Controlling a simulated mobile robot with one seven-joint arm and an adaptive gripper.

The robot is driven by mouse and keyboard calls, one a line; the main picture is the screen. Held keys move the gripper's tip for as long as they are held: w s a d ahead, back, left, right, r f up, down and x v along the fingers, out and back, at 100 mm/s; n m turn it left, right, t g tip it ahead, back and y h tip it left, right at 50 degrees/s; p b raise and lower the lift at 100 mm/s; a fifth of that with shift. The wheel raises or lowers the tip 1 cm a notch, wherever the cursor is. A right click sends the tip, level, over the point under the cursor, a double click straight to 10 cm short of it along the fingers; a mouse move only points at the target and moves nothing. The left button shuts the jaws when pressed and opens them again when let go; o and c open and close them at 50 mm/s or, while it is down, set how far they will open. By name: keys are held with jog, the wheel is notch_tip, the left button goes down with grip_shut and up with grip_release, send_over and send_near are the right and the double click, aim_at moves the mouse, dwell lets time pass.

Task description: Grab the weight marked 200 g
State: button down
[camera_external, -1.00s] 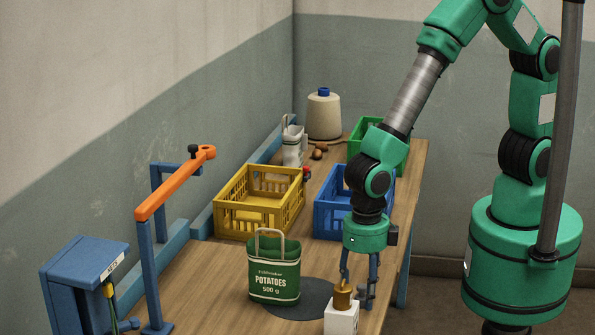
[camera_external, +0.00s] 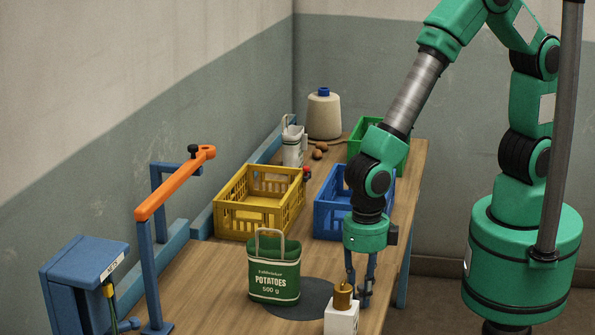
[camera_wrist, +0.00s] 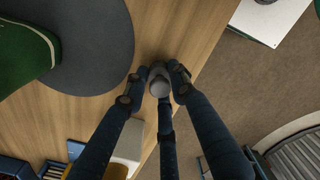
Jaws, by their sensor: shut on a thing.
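My gripper (camera_external: 360,288) points down at the near right part of the table. In the wrist view its three dark fingers (camera_wrist: 160,88) are shut around a small grey, round-topped weight (camera_wrist: 160,77). No marking on this weight can be read. In the external view the weight cannot be made out. A brass-coloured cylinder (camera_external: 342,296) on a white block (camera_external: 342,319) stands in front of my fingertips there.
A yellow crate (camera_external: 258,208) and a blue crate (camera_external: 327,215) stand behind. The table's right edge is close.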

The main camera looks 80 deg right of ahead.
aim_at(362, 286)
jog(key=shift+r, duration=0.2)
jog(key=shift+r, duration=0.6)
notch_tip(362, 286, up, 2)
jog(key=shift+r+p, duration=0.1)
jog(key=shift+p, duration=0.5)
jog(key=s+d+r+p, duration=0.1)
jog(key=s+d+p, duration=0.1)
jog(key=s+d, duration=0.9)
jog(key=shift+s, duration=0.25)
jog(key=shift+r, duration=0.1)
jog(key=shift+d, duration=0.1)
